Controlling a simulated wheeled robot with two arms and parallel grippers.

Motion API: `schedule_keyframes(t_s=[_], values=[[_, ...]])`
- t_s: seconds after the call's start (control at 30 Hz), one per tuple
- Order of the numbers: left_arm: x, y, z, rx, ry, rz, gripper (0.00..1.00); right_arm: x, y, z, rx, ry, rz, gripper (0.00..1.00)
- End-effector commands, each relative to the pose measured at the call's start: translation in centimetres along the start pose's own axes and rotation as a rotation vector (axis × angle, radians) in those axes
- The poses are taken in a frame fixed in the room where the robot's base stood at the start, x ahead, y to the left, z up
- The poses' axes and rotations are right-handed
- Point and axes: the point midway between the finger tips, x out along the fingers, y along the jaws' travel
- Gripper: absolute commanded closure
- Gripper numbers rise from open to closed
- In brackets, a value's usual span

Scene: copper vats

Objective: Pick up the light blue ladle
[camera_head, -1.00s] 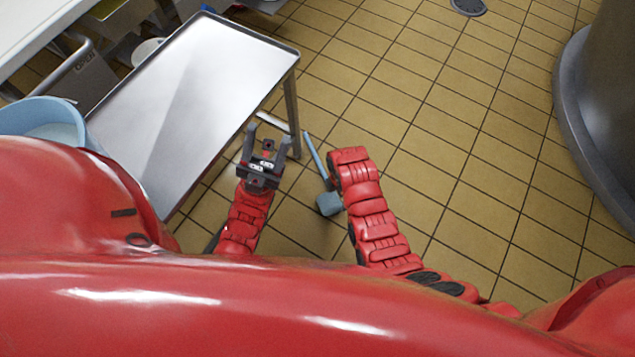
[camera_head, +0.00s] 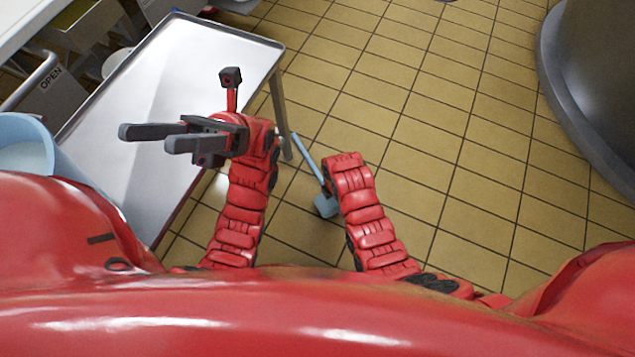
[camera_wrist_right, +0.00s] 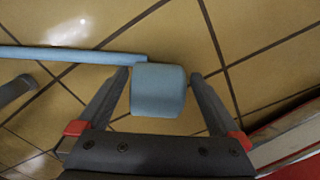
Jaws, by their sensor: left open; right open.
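The light blue ladle lies low by the tiled floor, right of the metal table's leg. In the head view its handle runs up and left and its cup (camera_head: 326,206) is beside my right forearm. In the right wrist view the cup (camera_wrist_right: 158,90) shows between the tips of my open right gripper (camera_wrist_right: 163,78), with the handle going left. I cannot tell whether the fingers touch it. My right gripper is hidden in the head view. My left gripper (camera_head: 143,138) is open and empty, pointing left over the metal table.
The metal table (camera_head: 225,45) stands at the left, with a leg near the ladle's handle. A light blue bucket (camera_head: 22,125) is at the left edge. A big dark vat (camera_head: 600,70) stands at the right. The tiled floor (camera_head: 430,120) between is clear.

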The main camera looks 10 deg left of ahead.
Motion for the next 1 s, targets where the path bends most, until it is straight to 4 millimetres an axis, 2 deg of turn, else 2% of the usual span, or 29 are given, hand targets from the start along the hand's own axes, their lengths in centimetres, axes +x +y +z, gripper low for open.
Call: schedule_keyframes(t_s=[0.2, 0.53, 0.9, 1.0], values=[[2.4, -1.3, -1.9, -0.022, 0.167, -0.092, 0.49, 0.9, -0.3, 0.2, -0.002, 0.000, 0.000, 0.00], [2.8, -1.5, -2.1, -0.025, 0.191, -0.106, 0.49, 0.9, -0.3, 0.3, -0.003, 0.000, 0.000, 0.02], [2.8, -1.5, -2.1, -0.025, 0.190, -0.105, 0.49, 0.9, -0.3, 0.3, -0.003, 0.000, -0.001, 0.68], [2.8, -1.5, -2.1, -0.025, 0.190, -0.105, 0.49, 0.9, -0.3, 0.3, -0.003, 0.000, 0.000, 0.83]])
